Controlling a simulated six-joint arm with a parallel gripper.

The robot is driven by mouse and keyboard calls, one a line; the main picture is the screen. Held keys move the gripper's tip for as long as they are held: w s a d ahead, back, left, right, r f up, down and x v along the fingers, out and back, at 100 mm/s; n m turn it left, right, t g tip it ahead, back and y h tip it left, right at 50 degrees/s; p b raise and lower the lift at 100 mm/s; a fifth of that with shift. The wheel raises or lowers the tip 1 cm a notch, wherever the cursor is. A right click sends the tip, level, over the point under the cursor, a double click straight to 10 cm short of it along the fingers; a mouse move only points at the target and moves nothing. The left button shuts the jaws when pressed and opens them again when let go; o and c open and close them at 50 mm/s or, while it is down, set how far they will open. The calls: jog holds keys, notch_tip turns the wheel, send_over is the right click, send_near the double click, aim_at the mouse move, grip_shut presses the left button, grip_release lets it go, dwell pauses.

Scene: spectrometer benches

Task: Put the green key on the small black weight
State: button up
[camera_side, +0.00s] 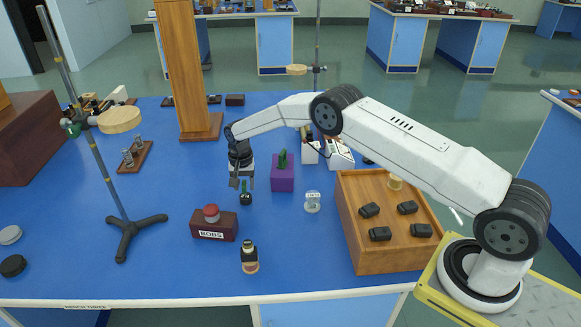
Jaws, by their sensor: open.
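My gripper (241,184) points down over the blue bench, left of the purple block, with its jaws open. A small dark green object (246,198), with a narrow upper part and a rounded lower end, is right at the fingertips; it may be the green key. I cannot tell whether the jaws touch it. Another green object (283,159) stands on the purple block (283,180); its shape is too small to read. Several small black blocks that look like weights, one of them here (380,234), sit apart in the wooden tray (384,261). Which is the small black weight is unclear.
A red-topped brown box labelled BOBS (214,228), a small dark bottle (249,258) and a clear glass jar (312,202) stand nearby.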

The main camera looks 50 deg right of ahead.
aim_at(244, 183)
notch_tip(244, 183, up, 10)
jog(key=shift+r, duration=0.2)
dwell(0.7)
jog(key=shift+r, duration=0.1)
jog(key=s+r+n+t, duration=0.1)
jog(key=s+n, duration=0.2)
jog(key=s, duration=0.8)
jog(key=s+a+r+n, duration=0.1)
jog(key=s+r+n, duration=0.1)
jog(key=s, duration=0.9)
jog(key=s+a+r+n+t, duration=0.1)
jog(key=s+n, duration=0.3)
jog(key=s, duration=0.7)
jog(key=shift+s+a+r+t, duration=0.2)
jog(key=shift+r+t, duration=0.1)
jog(key=shift+r, duration=0.35)
